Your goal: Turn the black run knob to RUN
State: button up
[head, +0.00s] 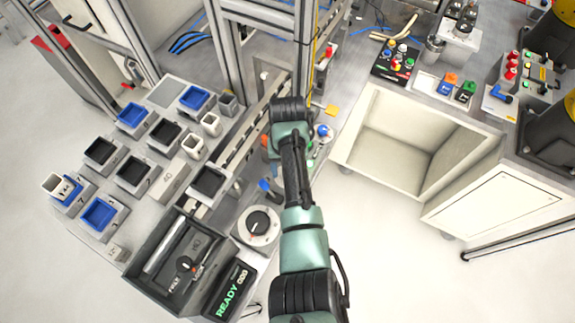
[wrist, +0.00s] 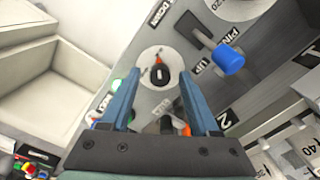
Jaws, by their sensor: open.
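In the wrist view, a small black knob (wrist: 160,77) with a red-orange mark sits on a round white plate on a grey panel. I cannot read a RUN label beside it. My gripper (wrist: 159,84) is open and empty, with its two blue fingers appearing on either side of this knob. I cannot tell how far the fingertips are above it. In the head view my own arm hides the gripper. A larger black dial knob (head: 258,222) on a round pale base stands on the bench in the head view.
A blue-ended lever (wrist: 229,59) stands right of the knob, near PIN and UP labels. Several blue and black trays (head: 133,116) lie left. An open pale bin (head: 347,165) lies right.

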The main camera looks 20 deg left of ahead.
notch_tip(320, 180, up, 13)
jog(key=b, duration=0.1)
dwell(0.4)
dwell(0.3)
